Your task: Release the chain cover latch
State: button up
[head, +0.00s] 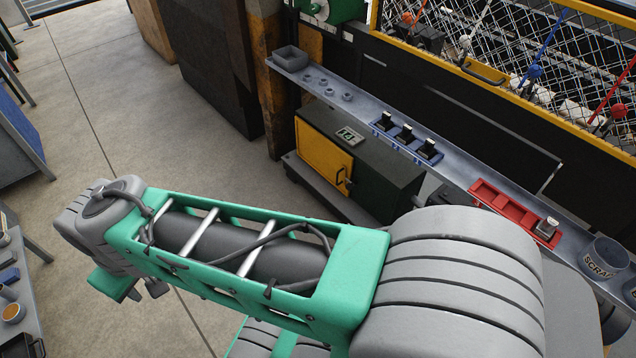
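No part is clearly marked as the chain cover latch. A low dark green cabinet (372,178) has a yellow door (324,155) with a dark handle (341,180) at its right edge; the door looks shut. I cannot tell whether this handle is the latch. My green and grey arm crosses the foreground, apart from the cabinet in the picture. No gripper fingers show clearly; small green and dark parts under the arm's left end are too hidden to identify.
A long grey ledge (455,165) runs above the cabinet, carrying black-handled switches (405,133), a red tray (497,205) and a scrap bin (603,262). A yellow-framed mesh guard (483,72) stands behind. Benches stand at far left. Open floor (130,130) lies between.

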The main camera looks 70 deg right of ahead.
aim_at(348, 186)
jog(key=z, duration=0.2)
jog(key=i, duration=0.95)
jog(key=z, duration=1.3)
jog(key=i, duration=0.8)
jog(key=z, duration=0.8)
jog(key=i, duration=0.45)
jog(key=u, duration=0.05)
